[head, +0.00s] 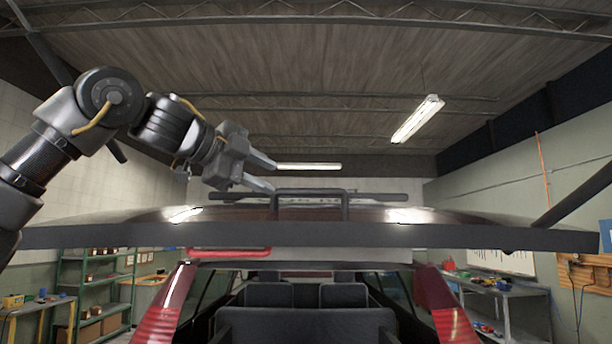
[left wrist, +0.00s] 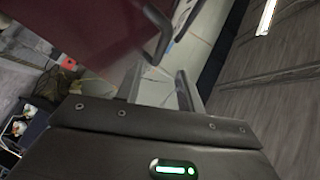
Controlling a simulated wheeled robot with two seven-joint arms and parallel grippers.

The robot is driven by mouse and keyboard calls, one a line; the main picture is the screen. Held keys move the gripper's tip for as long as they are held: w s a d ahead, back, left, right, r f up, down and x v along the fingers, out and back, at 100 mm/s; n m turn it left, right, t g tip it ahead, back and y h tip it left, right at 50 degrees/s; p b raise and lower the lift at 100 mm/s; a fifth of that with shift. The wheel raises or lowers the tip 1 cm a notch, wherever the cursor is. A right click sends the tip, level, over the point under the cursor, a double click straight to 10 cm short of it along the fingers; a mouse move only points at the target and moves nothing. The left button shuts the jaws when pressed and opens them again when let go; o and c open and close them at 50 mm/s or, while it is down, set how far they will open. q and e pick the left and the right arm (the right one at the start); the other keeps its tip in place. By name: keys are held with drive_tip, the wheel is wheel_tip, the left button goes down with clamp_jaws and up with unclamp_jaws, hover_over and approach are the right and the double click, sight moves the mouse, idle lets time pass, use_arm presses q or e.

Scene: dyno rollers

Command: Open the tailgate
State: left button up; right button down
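The dark red tailgate (head: 130,236) is raised; in the head view I see it nearly edge-on above the car's rear opening. A black U-shaped handle (head: 310,194) stands up from its middle. My left gripper (head: 270,175) is above the tailgate, to the left of the handle, with its two fingers apart and nothing between them. In the left wrist view the finger pair (left wrist: 158,88) is parted, near the dark red tailgate panel (left wrist: 75,30) and a black handle bar (left wrist: 158,38). The gripper appears clear of both. My right gripper is not in view.
Below the tailgate, the open rear shows dark seats (head: 305,325) between red tail lights (head: 155,325). A green shelf rack (head: 95,262) stands at the left wall and a workbench (head: 500,290) at the right. The space above the tailgate is free up to the ceiling.

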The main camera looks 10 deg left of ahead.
sight(301, 191)
use_arm(q)
drive_tip(key=p+x, duration=0.4)
drive_tip(key=x, duration=0.5)
drive_tip(key=shift+w+d+r, duration=0.1)
drive_tip(key=shift+w+d, duration=0.2)
drive_tip(key=shift+w, duration=0.05)
drive_tip(key=shift+w+d+f, duration=0.2)
drive_tip(key=shift+w+d, duration=0.15)
drive_tip(key=shift+w, duration=0.1)
drive_tip(key=shift+d, duration=0.1)
clamp_jaws()
drive_tip(key=shift+f, duration=0.2)
